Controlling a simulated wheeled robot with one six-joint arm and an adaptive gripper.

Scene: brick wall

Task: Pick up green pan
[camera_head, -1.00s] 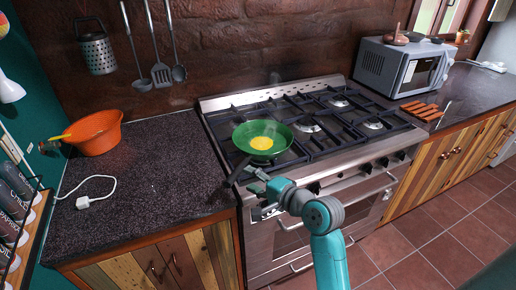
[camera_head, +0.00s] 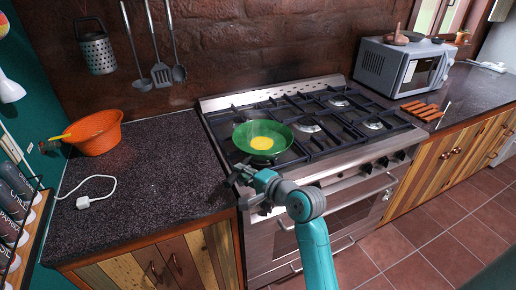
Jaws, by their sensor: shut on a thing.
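The green pan (camera_head: 279,131) rests on the front left burner of the stove (camera_head: 262,95), with a yellow egg-like thing (camera_head: 261,143) inside it. Its dark handle points toward the front left and is mostly hidden by my gripper (camera_head: 247,174). My gripper is at the handle, at the stove's front left edge, and is shut on it. The fingertips are small and partly blurred into the dark handle. The pan looks level and still on the grate.
An orange bowl (camera_head: 96,132) stands on the left counter, with a white cable (camera_head: 99,190) in front. A microwave (camera_head: 403,68) stands right of the stove, near several orange-brown sticks (camera_head: 422,111). Utensils hang on the wall. The middle of the left counter is clear.

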